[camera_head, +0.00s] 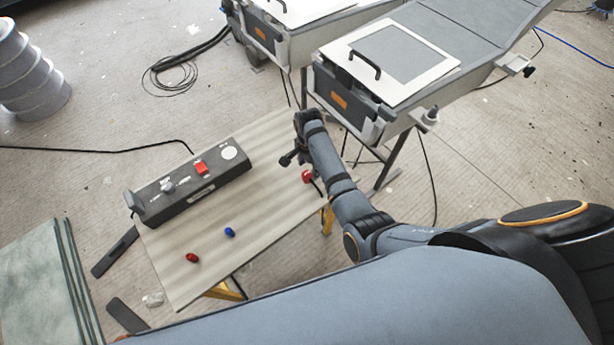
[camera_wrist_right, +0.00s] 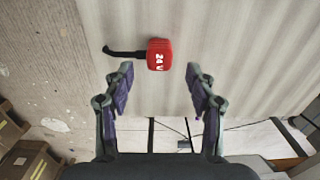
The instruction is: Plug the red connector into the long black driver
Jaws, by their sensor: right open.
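The red connector (camera_head: 307,176) lies near the right edge of the table in the head view, partly hidden by my right arm. In the right wrist view the red connector (camera_wrist_right: 159,54) is marked "24 V", with a black cable leaving its left side. My right gripper (camera_wrist_right: 160,78) is open and empty, its fingers on either side of the view just short of the connector. In the head view the right gripper (camera_head: 290,158) is small and dark above the table. The long black driver (camera_head: 195,190) lies across the far left of the table, with a red switch on top. My left gripper is not seen.
A small red piece (camera_head: 192,257) and a small blue piece (camera_head: 229,232) lie on the table (camera_head: 250,205). The mould stand (camera_head: 400,60) with its handled panel rises beyond the right edge. The table's middle is clear.

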